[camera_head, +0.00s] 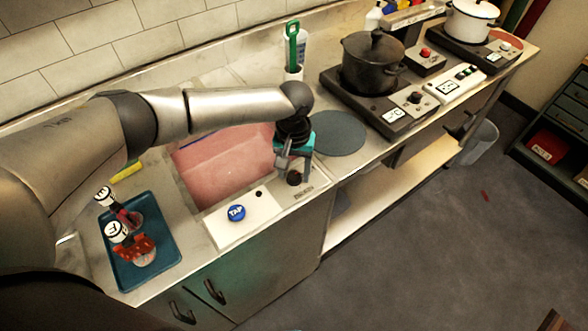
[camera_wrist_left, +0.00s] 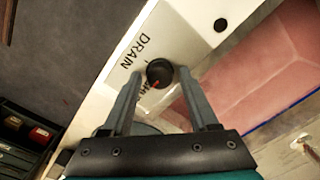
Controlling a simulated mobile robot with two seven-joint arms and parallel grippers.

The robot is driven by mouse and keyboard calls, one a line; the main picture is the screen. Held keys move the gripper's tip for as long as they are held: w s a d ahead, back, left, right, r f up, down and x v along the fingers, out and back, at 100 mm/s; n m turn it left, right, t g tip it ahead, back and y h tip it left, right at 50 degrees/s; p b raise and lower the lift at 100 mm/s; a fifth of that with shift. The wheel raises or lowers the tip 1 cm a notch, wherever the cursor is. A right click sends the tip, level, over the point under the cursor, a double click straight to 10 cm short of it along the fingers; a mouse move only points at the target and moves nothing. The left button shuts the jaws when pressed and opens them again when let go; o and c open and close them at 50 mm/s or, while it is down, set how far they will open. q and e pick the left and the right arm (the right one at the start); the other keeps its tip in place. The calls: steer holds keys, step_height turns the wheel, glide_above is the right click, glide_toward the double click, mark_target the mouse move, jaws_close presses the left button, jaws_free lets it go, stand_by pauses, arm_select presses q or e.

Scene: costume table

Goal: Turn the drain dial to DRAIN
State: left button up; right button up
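The drain dial (camera_wrist_left: 159,72) is a round black knob with a red pointer mark on a pale panel (camera_wrist_left: 184,30). The word DRAIN is printed beside it; a second label is partly hidden by the dial and a finger. The red mark points away from DRAIN, toward the second label. My left gripper (camera_wrist_left: 158,74) is open, its fingertips on either side of the dial with small gaps. In the head view my left gripper (camera_head: 284,158) points down just above the dial (camera_head: 294,178) at the sink's front right corner. My right gripper is out of view.
A blue TAP button (camera_head: 236,213) sits left of the dial, in front of the pink sink basin (camera_head: 220,165). A grey round mat (camera_head: 340,133) and a black pot (camera_head: 372,65) are to the right. A blue tray (camera_head: 165,262) with bottles is at left.

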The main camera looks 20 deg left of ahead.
arm_select(q)
jaws_close()
stand_by(0.4)
steer(key=m+p, duration=0.1)
steer(key=p, duration=0.1)
steer(key=shift+r+m+p, duration=0.2)
steer(key=shift+m+p, duration=0.15)
steer(key=shift+m, duration=0.05)
steer(key=shift+m+p, duration=0.95)
steer(key=shift+m, duration=0.25)
steer(key=m, duration=0.2)
steer(key=shift+f+m+p, duration=0.1)
steer(key=shift+m+p, duration=0.3)
steer(key=m, duration=0.3)
steer(key=shift+m+p, duration=0.3)
steer(key=shift+p, duration=0.1)
steer(key=m, duration=0.3)
steer(key=shift+w+m, duration=0.1)
steer(key=shift+m, duration=2)
